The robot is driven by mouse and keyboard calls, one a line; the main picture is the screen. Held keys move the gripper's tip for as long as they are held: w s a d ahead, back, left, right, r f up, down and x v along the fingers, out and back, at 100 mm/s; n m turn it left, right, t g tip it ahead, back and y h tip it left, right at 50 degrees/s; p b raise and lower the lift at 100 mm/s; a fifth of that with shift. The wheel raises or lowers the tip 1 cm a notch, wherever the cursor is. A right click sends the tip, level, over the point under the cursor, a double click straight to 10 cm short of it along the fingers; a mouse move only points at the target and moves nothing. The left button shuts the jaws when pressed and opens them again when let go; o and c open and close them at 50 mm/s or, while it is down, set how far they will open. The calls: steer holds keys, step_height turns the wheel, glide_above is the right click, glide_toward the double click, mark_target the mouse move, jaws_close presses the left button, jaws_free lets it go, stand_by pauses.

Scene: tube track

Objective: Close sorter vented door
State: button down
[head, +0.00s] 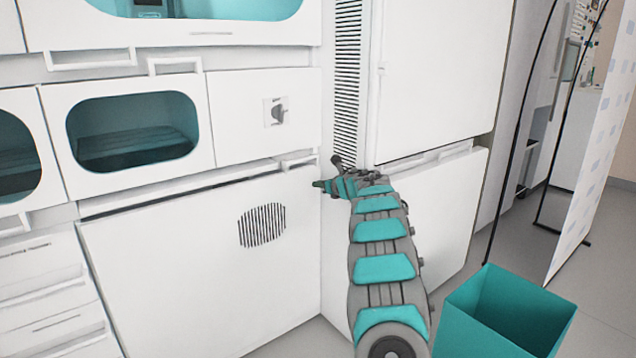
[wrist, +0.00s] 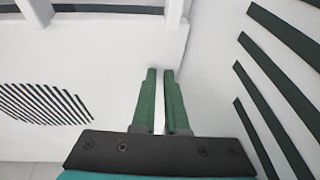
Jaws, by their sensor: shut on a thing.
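The sorter's vented door (head: 180,270) is a wide white panel with a round slotted vent, low on the left in the head view. A dark gap runs along its top edge, so it looks slightly ajar. In the wrist view, the door (wrist: 100,85) fills the left side, with its vent at far left. My gripper (head: 318,184) is at the door's upper right edge. In the wrist view, the green fingers of my gripper (wrist: 160,75) are shut on the door's right edge, which shows as a thin white strip between them.
A white handle (head: 297,160) sits above the door's top right. A slatted vertical vent (head: 348,80) and white cabinet doors (head: 440,75) stand to the right. A teal bin (head: 510,315) is on the floor at lower right. A banner stand (head: 590,150) is beyond it.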

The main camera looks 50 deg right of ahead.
steer(key=shift+w+d+r, duration=0.1)
steer(key=shift+d+r, duration=0.15)
steer(key=shift+r, duration=0.45)
steer(key=shift+d+r+h, duration=0.1)
steer(key=shift+r+h, duration=0.05)
steer(key=shift+h, duration=0.15)
steer(key=shift+a+b, duration=0.4)
steer(key=shift+b, duration=0.05)
steer(key=shift+s+a, duration=0.15)
steer(key=shift+s, duration=0.05)
steer(key=s+a+b, duration=0.2)
steer(key=s, duration=0.4)
steer(key=shift+s+r, duration=0.4)
